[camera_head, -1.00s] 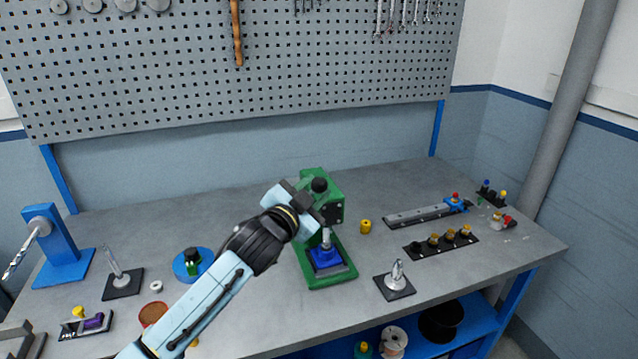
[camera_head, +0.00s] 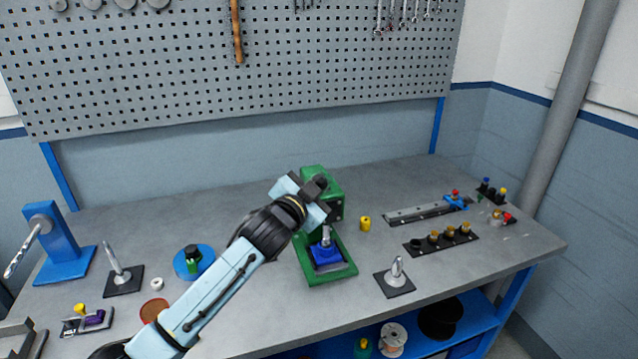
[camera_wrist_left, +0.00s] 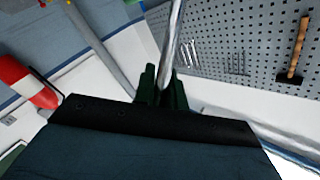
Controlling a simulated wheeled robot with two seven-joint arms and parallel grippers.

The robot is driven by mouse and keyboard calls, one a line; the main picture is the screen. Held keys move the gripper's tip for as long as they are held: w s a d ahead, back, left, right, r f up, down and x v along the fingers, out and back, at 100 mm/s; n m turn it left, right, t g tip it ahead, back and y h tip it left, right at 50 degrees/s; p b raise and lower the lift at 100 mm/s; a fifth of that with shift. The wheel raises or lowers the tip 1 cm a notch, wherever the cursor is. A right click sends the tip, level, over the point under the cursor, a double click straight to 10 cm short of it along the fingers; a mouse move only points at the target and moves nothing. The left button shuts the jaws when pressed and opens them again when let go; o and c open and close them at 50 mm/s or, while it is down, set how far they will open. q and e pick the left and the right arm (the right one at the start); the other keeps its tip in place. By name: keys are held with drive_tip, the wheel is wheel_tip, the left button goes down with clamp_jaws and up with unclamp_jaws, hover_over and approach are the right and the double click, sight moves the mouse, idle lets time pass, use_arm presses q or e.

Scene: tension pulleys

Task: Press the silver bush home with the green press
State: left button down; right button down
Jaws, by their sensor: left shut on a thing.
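The green press (camera_head: 318,172) stands near the middle of the bench, with a green base and a blue block (camera_head: 327,256) on it. A silver upright piece (camera_head: 326,236) shows above the blue block; I cannot tell whether it is the bush or the press ram. My left gripper (camera_head: 314,190) is at the press head, shut on the press handle, whose dark end shows at the fingers. In the left wrist view a silver rod (camera_wrist_left: 173,38) runs up from between dark green parts (camera_wrist_left: 160,88). The gripper covers part of the press head. My right gripper is not in view.
A yellow piece (camera_head: 365,223) stands right of the press. A silver cone on a black plate (camera_head: 395,285) is at front right. A black strip (camera_head: 440,242) holds several brass pieces. A blue round stand (camera_head: 194,262) is at left. Bare bench lies behind the press.

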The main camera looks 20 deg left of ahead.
use_arm(q)
wheel_tip(320, 180, down, 6)
drive_tip(key=s+d+m+t+h+b, duration=0.1)
drive_tip(key=s+d+m+t+b, duration=0.1)
drive_tip(key=b, duration=0.7)
drive_tip(key=shift+s+r+m+t, duration=0.15)
drive_tip(key=shift+s+m+t, duration=0.25)
drive_tip(key=shift+m, duration=0.3)
drive_tip(key=shift+s, duration=0.1)
drive_tip(key=c, duration=1.5)
unclamp_jaws()
drive_tip(key=shift+s, duration=0.1)
drive_tip(key=shift+c, duration=0.2)
drive_tip(key=shift+o, duration=0.4)
drive_tip(key=shift+r, duration=0.1)
